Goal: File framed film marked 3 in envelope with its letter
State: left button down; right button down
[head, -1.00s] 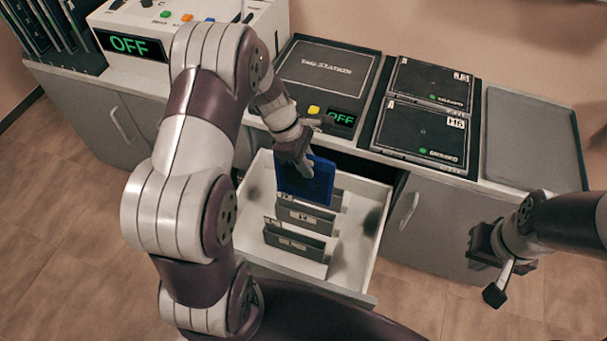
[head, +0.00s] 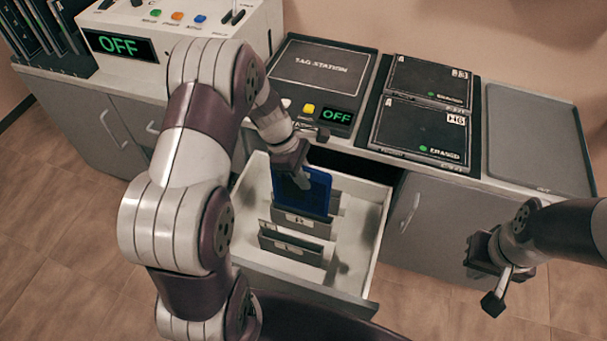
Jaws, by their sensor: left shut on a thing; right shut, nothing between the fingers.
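The blue framed film (head: 311,190) stands upright over the open drawer (head: 352,262). Its lower part is hidden behind or inside a grey envelope. My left gripper (head: 294,180) is shut on the top left part of the film. Several grey envelopes stand in a row in the drawer. The middle envelope (head: 302,222) has a letter tab that looks like R. The front envelope (head: 291,246) has a tab too blurred to read. No number 3 can be read on the film. My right gripper (head: 487,272) is shut and empty over the floor at the right.
The counter above the drawer holds a tag station (head: 322,68) with an OFF display, two black plates marked ERASED (head: 424,131) and an empty grey tray (head: 537,140). A white console (head: 160,65) showing OFF stands at the left. The drawer's right side is clear.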

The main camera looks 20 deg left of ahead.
aim_at(307, 211)
pick_arm(q)
jog(key=shift+f+b, duration=4.75)
jog(key=shift+f, duration=2.1)
jog(key=c, duration=1.1)
grip_release()
jog(key=shift+o, duration=0.2)
jog(key=shift+r, duration=0.1)
jog(key=p+v, duration=0.3)
jog(key=v, duration=0.9)
jog(key=shift+a+r, duration=0.2)
jog(key=shift+r, duration=0.1)
notch_tip(307, 211, up, 6)
jog(key=p, duration=0.6)
jog(key=shift+r, duration=0.1)
